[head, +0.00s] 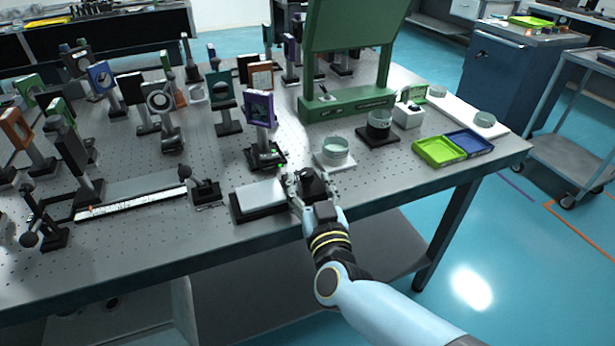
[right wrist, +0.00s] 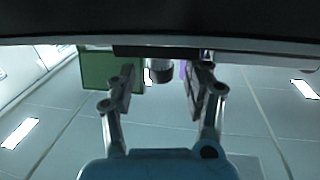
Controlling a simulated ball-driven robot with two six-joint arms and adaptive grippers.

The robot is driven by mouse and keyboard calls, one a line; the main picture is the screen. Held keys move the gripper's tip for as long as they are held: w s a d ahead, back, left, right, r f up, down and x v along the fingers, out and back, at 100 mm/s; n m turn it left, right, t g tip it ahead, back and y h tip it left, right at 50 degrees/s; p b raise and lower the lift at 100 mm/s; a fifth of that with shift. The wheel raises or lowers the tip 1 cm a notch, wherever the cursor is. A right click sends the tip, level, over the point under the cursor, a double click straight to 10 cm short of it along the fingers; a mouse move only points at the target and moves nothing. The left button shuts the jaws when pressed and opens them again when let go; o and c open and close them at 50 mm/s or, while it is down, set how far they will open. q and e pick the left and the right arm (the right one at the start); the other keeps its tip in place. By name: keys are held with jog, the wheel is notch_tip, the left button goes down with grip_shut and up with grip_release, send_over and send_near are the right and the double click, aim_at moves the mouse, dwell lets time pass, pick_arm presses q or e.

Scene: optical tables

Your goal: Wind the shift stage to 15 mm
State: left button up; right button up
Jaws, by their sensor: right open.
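A low stage with a white top plate on a black base (head: 258,198) sits near the table's front edge; I take it to be the shift stage. My right gripper (head: 312,180) is at its right end, fingers pointing away from the arm. In the right wrist view the gripper (right wrist: 162,88) is open, with one finger on each side of a short dark round knob (right wrist: 160,74). The knob shows between the fingers with gaps on both sides. No scale reading is legible. My left gripper is not in view.
A glass dish on a white plate (head: 318,161) stands just behind the gripper. A long scaled rail (head: 130,206) lies to the left. Green (head: 436,153) and blue (head: 470,142) trays are at the right. A green frame (head: 345,104) and several optic mounts stand behind.

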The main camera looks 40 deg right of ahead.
jog(key=v, duration=0.4)
jog(key=shift+s+a, duration=0.15)
jog(key=shift+s, duration=0.15)
